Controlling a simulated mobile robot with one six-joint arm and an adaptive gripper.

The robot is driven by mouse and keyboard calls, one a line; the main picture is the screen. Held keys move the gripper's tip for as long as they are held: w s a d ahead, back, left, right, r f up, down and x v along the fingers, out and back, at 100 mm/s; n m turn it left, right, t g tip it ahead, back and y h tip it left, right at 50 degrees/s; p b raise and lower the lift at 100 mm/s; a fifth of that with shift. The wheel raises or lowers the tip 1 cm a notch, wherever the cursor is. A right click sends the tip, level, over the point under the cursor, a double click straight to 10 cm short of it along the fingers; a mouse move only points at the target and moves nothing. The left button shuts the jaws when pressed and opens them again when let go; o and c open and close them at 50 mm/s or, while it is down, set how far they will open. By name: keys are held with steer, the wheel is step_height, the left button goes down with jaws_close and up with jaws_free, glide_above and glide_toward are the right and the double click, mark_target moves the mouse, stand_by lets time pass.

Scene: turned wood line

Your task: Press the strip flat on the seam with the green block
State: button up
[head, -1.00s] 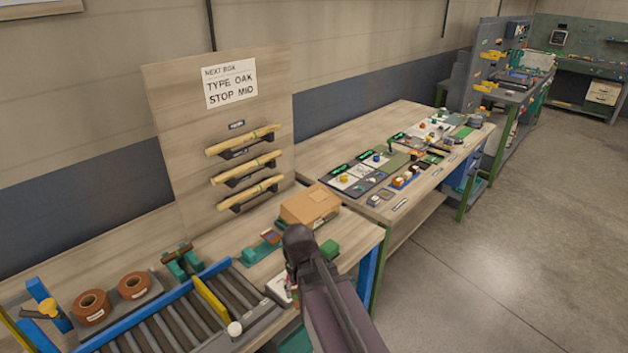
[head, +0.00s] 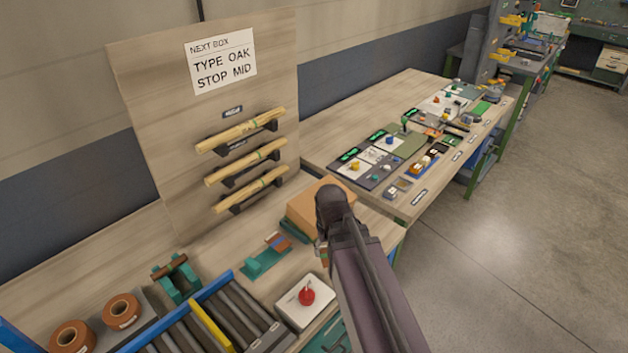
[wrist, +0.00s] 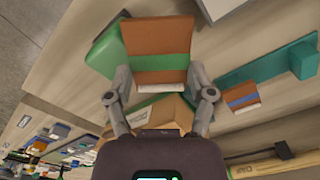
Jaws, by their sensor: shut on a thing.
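My gripper (wrist: 160,80) is shut on a brown block with a green band (wrist: 160,66), the green block, its pale edge toward the wrist. A small part of this block shows beside my arm in the head view. The cardboard box (head: 303,212) stands on the bench behind my gripper, partly covered by my arm. In the wrist view the box (wrist: 165,108) shows beyond the fingers, with a thin green line on it that may be the strip. I cannot tell whether the block touches the box; the seam is not clearly visible.
A teal holder (head: 262,264) with a blue-banded brown block (head: 278,240) lies left of the box. A red button on a white base (head: 306,296) and a roller conveyor (head: 225,320) are nearer. A green object (wrist: 107,55) sits beside the held block in the wrist view.

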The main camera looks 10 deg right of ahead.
steer(key=shift+w, duration=0.2)
steer(key=shift+d, duration=0.1)
steer(key=w+r+n+p, duration=0.1)
steer(key=w+r+p, duration=0.2)
steer(key=w, duration=0.2)
steer(key=w+r+p, duration=0.3)
steer(key=w, duration=0.2)
steer(key=w+r+n+p, duration=0.1)
steer(key=w+r+p, duration=0.2)
steer(key=w+r, duration=0.1)
steer(key=shift+w+d+n+p, duration=0.3)
steer(key=shift+w+d+p, duration=0.1)
steer(key=shift+w, duration=0.2)
steer(key=shift+f, duration=0.1)
steer(key=shift+f, duration=0.15)
step_height(320, 180, down, 6)
steer(key=b, duration=0.7)
steer(key=shift+f, duration=0.25)
steer(key=shift+f, duration=0.2)
steer(key=o, duration=0.8)
steer(key=shift+s, duration=0.1)
